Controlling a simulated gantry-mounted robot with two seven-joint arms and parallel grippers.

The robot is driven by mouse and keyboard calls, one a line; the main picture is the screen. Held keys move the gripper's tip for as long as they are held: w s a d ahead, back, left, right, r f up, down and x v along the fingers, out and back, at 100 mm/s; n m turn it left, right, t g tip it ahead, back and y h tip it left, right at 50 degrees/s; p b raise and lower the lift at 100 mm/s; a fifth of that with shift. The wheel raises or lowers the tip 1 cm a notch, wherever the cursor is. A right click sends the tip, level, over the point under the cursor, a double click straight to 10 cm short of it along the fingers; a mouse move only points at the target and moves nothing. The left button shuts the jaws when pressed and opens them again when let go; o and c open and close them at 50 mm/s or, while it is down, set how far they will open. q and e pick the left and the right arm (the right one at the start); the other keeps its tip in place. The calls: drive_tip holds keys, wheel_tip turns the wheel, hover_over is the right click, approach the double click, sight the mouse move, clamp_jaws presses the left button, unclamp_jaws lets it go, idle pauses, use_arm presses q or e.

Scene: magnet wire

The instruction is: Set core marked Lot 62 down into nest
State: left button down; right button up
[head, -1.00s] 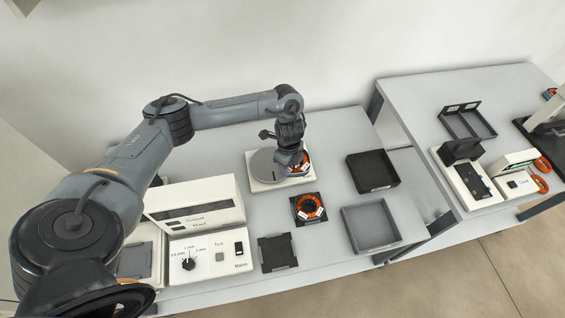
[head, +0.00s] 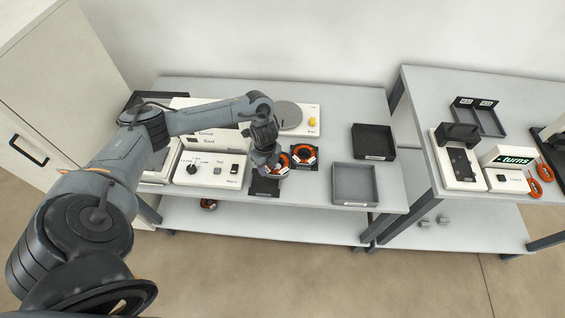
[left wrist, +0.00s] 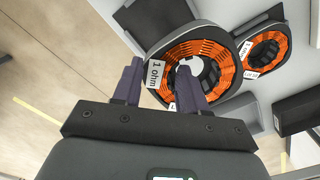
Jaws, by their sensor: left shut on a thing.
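My left gripper (head: 266,163) is shut on an orange-wound ring core (head: 278,171), low over the left black square nest (head: 264,188). In the left wrist view the fingers (left wrist: 160,80) grip one side of the core (left wrist: 215,66), whose white tag reads "1 ohm". A black nest edge (left wrist: 140,15) shows behind it. I cannot tell whether the core touches the nest floor, and no lot number is legible. A second orange core (head: 303,155) sits in the black nest to the right; it also shows in the left wrist view (left wrist: 266,54). My right gripper is out of view.
A white meter box with a knob (head: 191,170) stands left of the nests. A round-plated white device (head: 312,121) is behind. A black tray (head: 373,141) and a grey tray (head: 354,185) lie to the right. A second table (head: 420,95) holds more devices and orange rings.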

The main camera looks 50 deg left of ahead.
use_arm(q)
drive_tip(key=s+f+b, duration=0.1)
drive_tip(key=f, duration=0.1)
drive_tip(key=s+a+f+b, duration=0.1)
drive_tip(key=f, duration=0.1)
drive_tip(key=s+f+b, duration=0.2)
drive_tip(key=shift+s+a, duration=0.1)
drive_tip(key=shift+a, duration=0.3)
drive_tip(key=shift+f+b, duration=1.1)
drive_tip(key=shift+f, duration=0.05)
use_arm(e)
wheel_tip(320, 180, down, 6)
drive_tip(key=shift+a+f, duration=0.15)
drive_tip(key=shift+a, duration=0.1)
use_arm(q)
drive_tip(key=shift+p, duration=0.3)
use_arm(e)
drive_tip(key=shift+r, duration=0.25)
use_arm(q)
drive_tip(key=shift+f, duration=0.15)
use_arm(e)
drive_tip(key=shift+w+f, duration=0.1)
use_arm(q)
drive_tip(key=shift+f+b, duration=0.6)
drive_tip(key=shift+f, duration=0.2)
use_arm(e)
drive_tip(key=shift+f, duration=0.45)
